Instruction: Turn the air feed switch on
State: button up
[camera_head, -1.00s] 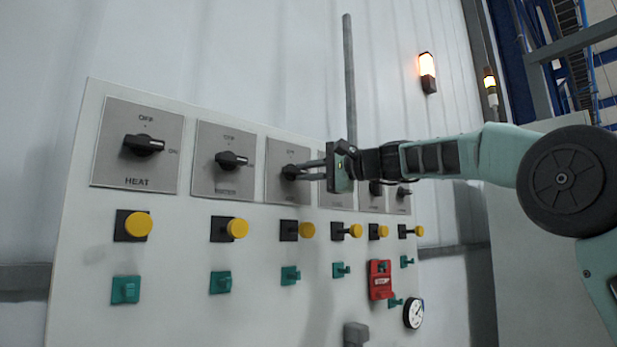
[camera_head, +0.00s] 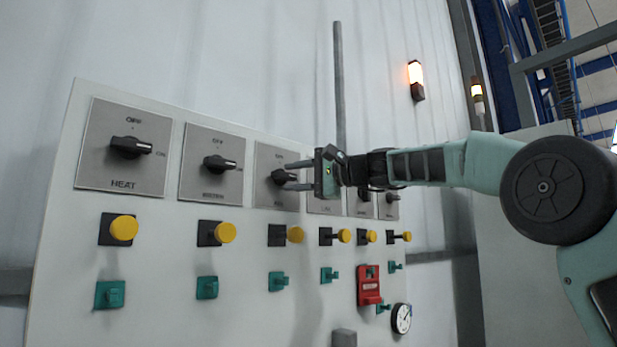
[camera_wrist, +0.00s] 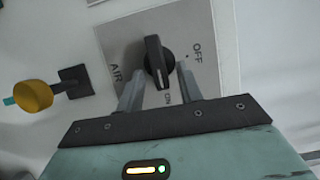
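The air feed switch is a black rotary knob (camera_wrist: 158,62) on a grey plate (camera_wrist: 203,38) marked AIR, OFF and ON. It also shows as the third knob (camera_head: 281,177) from the left in the head view. The knob's long grip points toward the ON mark, away from OFF. My gripper (camera_wrist: 161,80) is open, with one finger on each side of the knob's near end and slight gaps between. In the head view my gripper (camera_head: 300,176) reaches the knob from the right and hides part of the plate's right side.
Neighbouring plates carry similar knobs, including the HEAT knob (camera_head: 128,147) at left. Below run yellow buttons (camera_head: 295,235) and green switches (camera_head: 278,281). A red box (camera_head: 369,287) and a gauge (camera_head: 401,318) sit lower right. One yellow button (camera_wrist: 33,95) is near my gripper.

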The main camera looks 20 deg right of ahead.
jog(key=b+v, duration=0.5)
jog(key=v, duration=1.2)
jog(key=s+a+f+n+g+h+p, duration=0.2)
jog(key=a+f+g, duration=0.2)
jog(key=a+f, duration=0.8)
jog(key=s+a+f+n+g+h+p, duration=0.15)
jog(key=a+f+g, duration=0.45)
jog(key=f, duration=1)
jog(key=s+a+f+n+g+h+p, duration=0.1)
jog(key=s+f+n+h, duration=0.3)
jog(key=s+f, duration=0.7)
jog(key=s+a+f+n+g+h+p, duration=0.1)
jog(key=s+f+n+h, duration=0.3)
jog(key=s+f+n, duration=0.5)
jog(key=s+f, duration=0.3)
jog(key=s, duration=0.5)
jog(key=shift+s+a+g+h+p, duration=0.15)
jog(key=shift+s+g+h+p, duration=0.05)
jog(key=shift+g+h+p, duration=0.2)
